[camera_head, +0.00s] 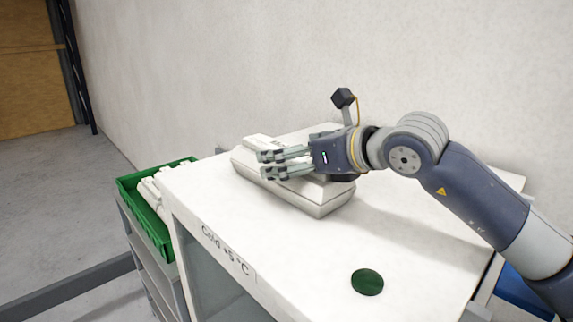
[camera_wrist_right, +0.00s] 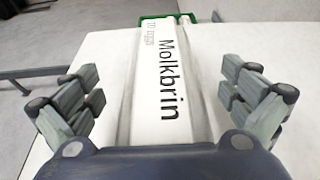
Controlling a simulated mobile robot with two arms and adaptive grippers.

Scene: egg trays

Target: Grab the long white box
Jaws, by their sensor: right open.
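The long white box (camera_head: 318,199) lies on the white cabinet top, slanting from back left to front right. In the right wrist view the box (camera_wrist_right: 152,72) runs away from me and bears the dark word "Molkbrin". My right gripper (camera_head: 264,164) is above the box and hides part of it in the head view. In the wrist view the right gripper (camera_wrist_right: 165,95) is open, with one finger pair on each side of the box and a visible gap to it. My left gripper is not in view.
A green crate (camera_head: 129,193) holding white items stands on a lower rack left of the cabinet (camera_head: 420,220). A dark green disc (camera_head: 367,282) lies near the cabinet's front. A pale wall (camera_head: 220,70) stands behind. The top right of the box is mostly clear.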

